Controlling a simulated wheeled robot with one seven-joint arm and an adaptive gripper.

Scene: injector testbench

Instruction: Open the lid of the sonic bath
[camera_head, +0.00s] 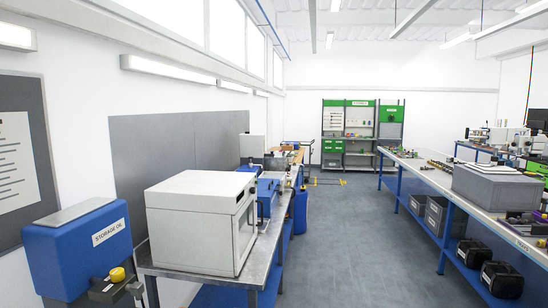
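No thing in view is marked as the sonic bath, and I cannot tell for sure which one it is. A large white box-shaped machine (191,230) stands on the near left workbench, with a flat top and a framed front facing right; it looks closed. Blue equipment (266,197) stands just behind it on the same bench, partly hidden by the white machine. My gripper is not in view.
A blue tank labelled "STORAGE OIL" (85,250) stands at the near left. The grey aisle floor (335,240) is clear. The right workbench (425,172) carries a grey bin (497,188); black cases (502,278) sit below. Green storage shelving (361,125) stands at the back.

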